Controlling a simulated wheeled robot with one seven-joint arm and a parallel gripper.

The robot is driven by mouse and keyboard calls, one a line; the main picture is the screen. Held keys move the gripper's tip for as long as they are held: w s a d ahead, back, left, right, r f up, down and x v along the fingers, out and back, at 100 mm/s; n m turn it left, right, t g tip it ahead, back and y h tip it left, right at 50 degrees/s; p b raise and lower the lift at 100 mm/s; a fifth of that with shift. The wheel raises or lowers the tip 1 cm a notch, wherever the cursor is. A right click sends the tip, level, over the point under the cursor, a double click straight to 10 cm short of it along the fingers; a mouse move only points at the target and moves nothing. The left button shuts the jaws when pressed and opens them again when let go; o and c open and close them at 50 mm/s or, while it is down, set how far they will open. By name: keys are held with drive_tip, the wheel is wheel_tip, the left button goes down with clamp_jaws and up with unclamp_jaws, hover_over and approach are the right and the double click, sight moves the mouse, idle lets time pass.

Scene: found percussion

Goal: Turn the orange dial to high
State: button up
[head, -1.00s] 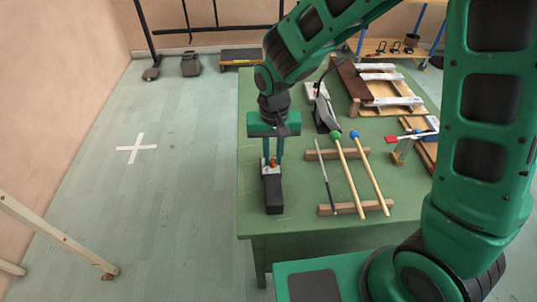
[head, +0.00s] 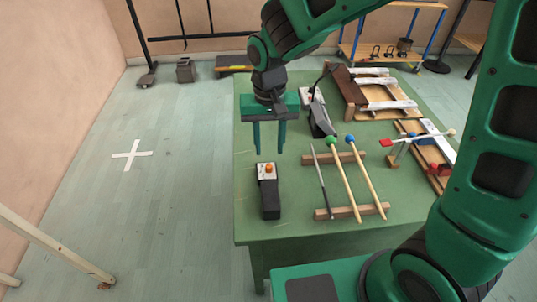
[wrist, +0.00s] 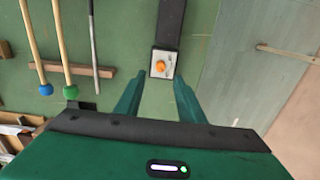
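The orange dial (head: 268,169) sits on a pale plate at the far end of a black box (head: 270,198) on the green table. In the wrist view the dial (wrist: 160,66) is on its light plate, just beyond the fingertips and between their lines. Its pointer setting is too small to read. My gripper (head: 269,152) hangs above and just behind the dial, fingers pointing down. In the wrist view my gripper (wrist: 158,80) has its fingers apart with nothing between them. It does not touch the dial.
Mallets with green (head: 332,140) and blue heads and a thin grey rod (head: 319,180) lie across wooden bars right of the box. A grey wedge-shaped object (head: 319,115) stands behind them. Wooden frames with metal bars (head: 388,105) lie at the back right. The table's left edge is close.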

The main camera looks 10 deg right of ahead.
drive_tip(key=shift+r, duration=1.85)
drive_tip(key=shift+d, duration=0.1)
drive_tip(key=s+d+r+m, duration=0.2)
drive_tip(key=s+d, duration=0.1)
drive_tip(key=d, duration=0.8)
drive_tip(key=s+d+r+m, duration=0.1)
drive_tip(key=s+d+r, duration=0.2)
drive_tip(key=d, duration=0.9)
drive_tip(key=s+d+m, duration=0.2)
drive_tip(key=s+d, duration=0.8)
drive_tip(key=s, duration=0.5)
drive_tip(key=shift+d+f+m, duration=0.25)
drive_tip(key=shift+f+m, duration=0.1)
drive_tip(key=shift+m, duration=0.05)
